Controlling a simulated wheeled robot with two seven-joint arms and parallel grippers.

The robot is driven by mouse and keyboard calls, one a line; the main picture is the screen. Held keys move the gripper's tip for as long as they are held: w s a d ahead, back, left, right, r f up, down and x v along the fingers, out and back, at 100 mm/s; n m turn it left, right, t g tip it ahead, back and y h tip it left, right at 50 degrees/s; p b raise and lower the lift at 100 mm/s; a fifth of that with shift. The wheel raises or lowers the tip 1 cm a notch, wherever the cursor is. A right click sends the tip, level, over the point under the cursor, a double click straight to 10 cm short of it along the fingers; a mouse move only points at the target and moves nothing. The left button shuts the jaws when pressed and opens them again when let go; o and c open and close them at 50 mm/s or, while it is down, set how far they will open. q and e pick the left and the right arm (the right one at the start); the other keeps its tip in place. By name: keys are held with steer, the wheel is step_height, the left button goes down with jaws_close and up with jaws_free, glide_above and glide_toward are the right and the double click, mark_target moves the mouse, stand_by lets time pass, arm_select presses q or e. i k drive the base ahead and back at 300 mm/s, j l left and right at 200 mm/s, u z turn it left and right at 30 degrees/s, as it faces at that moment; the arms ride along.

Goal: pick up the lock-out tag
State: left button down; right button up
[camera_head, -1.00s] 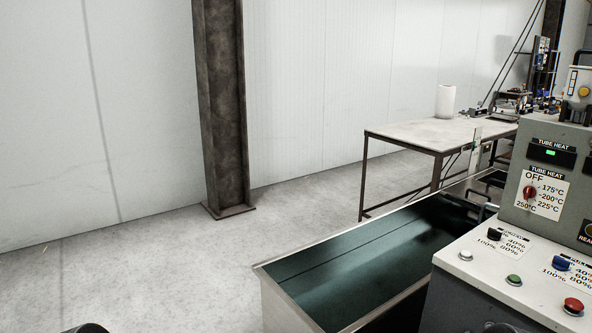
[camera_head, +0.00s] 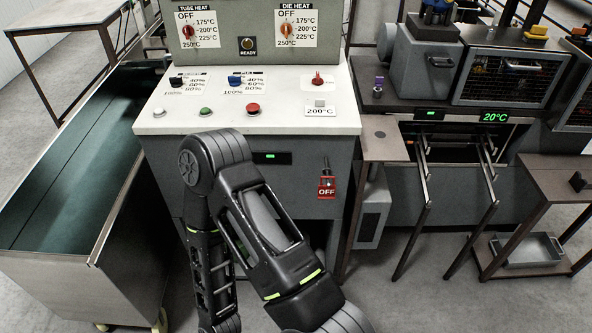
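A small red plate marked OFF (camera_head: 327,187) is on the front of the grey control cabinet (camera_head: 300,170), below a small dark lever. I cannot tell whether this plate is the lock-out tag or a switch label. No other tag is clear in view. One of my dark arms (camera_head: 255,225) is folded in front of the cabinet, just left of the red plate. Neither of my grippers shows in the picture.
The cabinet's white panel (camera_head: 290,118) carries knobs and buttons. A green-lined metal trough (camera_head: 60,165) stands at left. At right are a machine with two rails (camera_head: 425,185) and a low brown stand (camera_head: 560,185) with a metal tray (camera_head: 525,250).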

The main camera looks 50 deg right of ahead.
mark_target(324, 192)
steer(key=z, duration=2.15)
